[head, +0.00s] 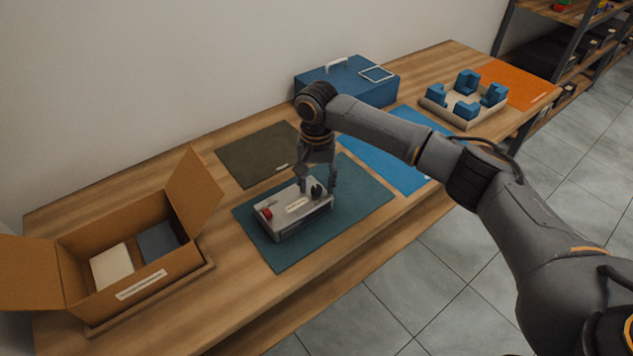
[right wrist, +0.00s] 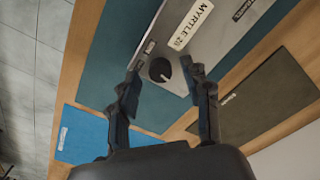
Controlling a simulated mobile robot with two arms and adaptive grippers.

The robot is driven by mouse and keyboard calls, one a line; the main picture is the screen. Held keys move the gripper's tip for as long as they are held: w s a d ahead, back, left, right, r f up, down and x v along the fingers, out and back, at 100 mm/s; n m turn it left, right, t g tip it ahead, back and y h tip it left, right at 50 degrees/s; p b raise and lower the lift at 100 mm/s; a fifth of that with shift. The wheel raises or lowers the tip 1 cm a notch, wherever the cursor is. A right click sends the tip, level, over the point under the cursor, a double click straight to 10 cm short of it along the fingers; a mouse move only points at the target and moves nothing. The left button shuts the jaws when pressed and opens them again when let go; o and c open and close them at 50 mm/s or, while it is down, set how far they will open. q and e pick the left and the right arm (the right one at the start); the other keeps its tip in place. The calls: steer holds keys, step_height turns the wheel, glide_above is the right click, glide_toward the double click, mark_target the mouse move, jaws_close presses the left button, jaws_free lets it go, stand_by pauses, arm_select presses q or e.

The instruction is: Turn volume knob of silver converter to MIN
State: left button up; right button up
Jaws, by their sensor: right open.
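The silver converter (head: 292,212) lies on a teal mat (head: 355,198) on the wooden table, with a red button (head: 267,213) at its left end. Its dark round knob (head: 316,191) is at its right end. In the right wrist view the knob (right wrist: 160,69) shows a light pointer line, and the case has a "MYRTLE" label (right wrist: 190,25). My right gripper (head: 318,187) points down over the knob, open. In the right wrist view its two fingertips (right wrist: 162,70) stand on either side of the knob, with gaps showing. My left gripper is not in view.
An open cardboard box (head: 140,290) with a white and a dark item inside stands at the left. A blue case (head: 345,80) stands behind my arm. A tray with blue blocks (head: 465,105) is at the back right. An olive mat (head: 255,153) beside the converter is bare.

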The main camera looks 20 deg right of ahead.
steer(key=shift+f, duration=0.25)
jaws_close()
steer(key=shift+r, duration=0.1)
